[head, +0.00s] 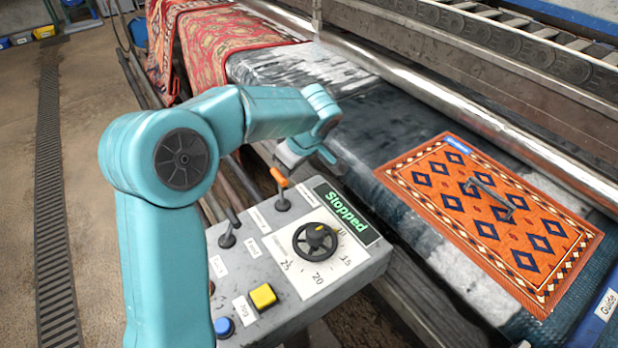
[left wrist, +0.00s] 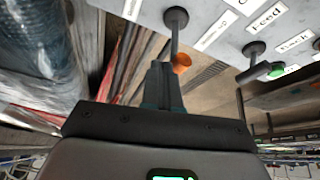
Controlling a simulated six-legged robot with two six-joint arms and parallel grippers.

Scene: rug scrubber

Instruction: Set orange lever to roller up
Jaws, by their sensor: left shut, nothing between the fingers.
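The orange lever (head: 279,179) stands on the grey control panel (head: 262,332), its orange handle tilted toward the upper left in the head view. In the left wrist view the orange lever (left wrist: 181,62) shows its grey shaft and its orange tip close to the fingertips. My left gripper (head: 313,155) is above and to the right of the lever in the head view, partly hidden by its own wrist. In the left wrist view my left gripper (left wrist: 162,72) is shut and empty, beside the lever; I cannot tell whether they touch. My right gripper is out of view.
The panel also carries a black lever (head: 230,227), a dial (head: 315,239), a yellow button (head: 263,296), a blue button (head: 224,327) and a display (head: 347,211) reading Stopped.

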